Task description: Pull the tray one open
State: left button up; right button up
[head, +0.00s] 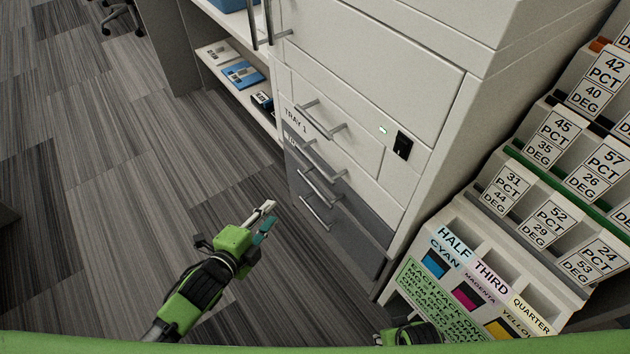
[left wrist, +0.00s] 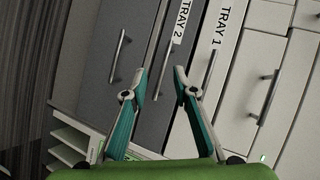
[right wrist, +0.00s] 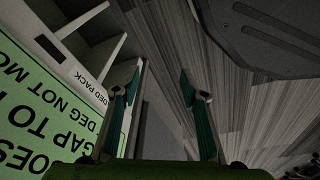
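Tray one is a narrow pale drawer front labelled TRAY 1 (head: 296,121) in the head view. The same label (left wrist: 219,27) shows in the left wrist view, with a metal bar handle (left wrist: 211,68) on that front. It looks closed, flush with its neighbours. My left gripper (head: 267,214) is open and empty, in front of and apart from the drawers. In the left wrist view its fingers (left wrist: 160,80) point at the fronts, nearer tray two's handle. My right gripper (right wrist: 160,75) is open and empty, low by the sign; only part of its arm (head: 410,334) shows in the head view.
Grey drawers with bar handles (head: 316,212) lie below tray one, and a white drawer with a handle (head: 321,120) above. A black switch (head: 402,146) is at right. A sorting rack with a green sign (head: 432,300) stands right. Open carpet (head: 110,190) lies left.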

pick_arm(q)
notch_tip(320, 180, up, 3)
jog(key=d+m+h+b, duration=0.1)
jog(key=d+m, duration=0.1)
jog(key=m+t+h+b, duration=0.1)
jog(key=m+h, duration=0.1)
send_near(315, 162)
jog(key=shift+f+b+x, duration=0.15)
jog(key=shift+b+x, duration=0.45)
jog(key=shift+x, duration=1.9)
jog(key=shift+f+b+x, duration=0.2)
jog(key=shift+b+x, duration=0.4)
jog(key=shift+x, duration=1.95)
pick_arm(e)
jog(key=w+r, duration=0.3)
jog(key=r, duration=0.8)
jog(key=shift+w+t, duration=0.4)
pick_arm(q)
jog(key=shift+s+a, duration=0.1)
grip_shut()
